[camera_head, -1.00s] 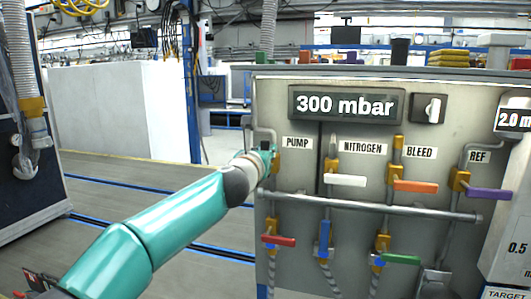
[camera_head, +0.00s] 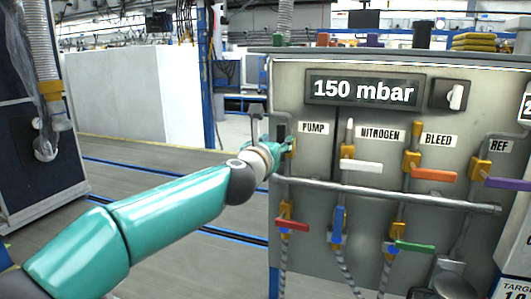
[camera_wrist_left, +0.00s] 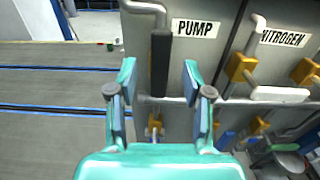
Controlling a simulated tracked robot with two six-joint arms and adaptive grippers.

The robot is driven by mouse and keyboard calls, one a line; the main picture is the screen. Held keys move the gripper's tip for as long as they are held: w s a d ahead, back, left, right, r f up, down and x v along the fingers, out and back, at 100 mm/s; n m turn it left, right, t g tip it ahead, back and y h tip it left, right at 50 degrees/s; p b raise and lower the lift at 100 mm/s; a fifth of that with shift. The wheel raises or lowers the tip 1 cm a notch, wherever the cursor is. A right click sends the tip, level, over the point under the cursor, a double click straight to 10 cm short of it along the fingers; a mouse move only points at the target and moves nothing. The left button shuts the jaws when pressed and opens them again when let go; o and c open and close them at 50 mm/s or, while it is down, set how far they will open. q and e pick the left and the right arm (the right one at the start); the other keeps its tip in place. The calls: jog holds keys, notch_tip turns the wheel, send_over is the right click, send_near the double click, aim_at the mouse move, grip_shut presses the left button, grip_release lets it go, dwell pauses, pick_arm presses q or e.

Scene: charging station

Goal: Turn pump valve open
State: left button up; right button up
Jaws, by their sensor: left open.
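My left gripper (camera_wrist_left: 159,75) is open, with one finger on each side of the handle and gaps showing between. In the head view my left gripper (camera_head: 284,145) is at the panel's left edge, beside the PUMP label, and hides most of the pump valve. The pressure display (camera_head: 364,91) reads 150 mbar. My right gripper is in neither view.
The white nitrogen handle (camera_head: 361,166), orange bleed handle (camera_head: 433,174) and purple REF handle (camera_head: 508,184) are to the right. A grey horizontal pipe (camera_head: 390,193) runs below them. Red (camera_head: 292,224), blue (camera_head: 338,225) and green (camera_head: 414,247) handles sit lower. Floor left of the panel is open.

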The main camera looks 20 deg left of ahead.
pick_arm(q)
jog(key=s, duration=0.7)
jog(key=shift+s, duration=0.15)
jog(key=shift+f, duration=0.1)
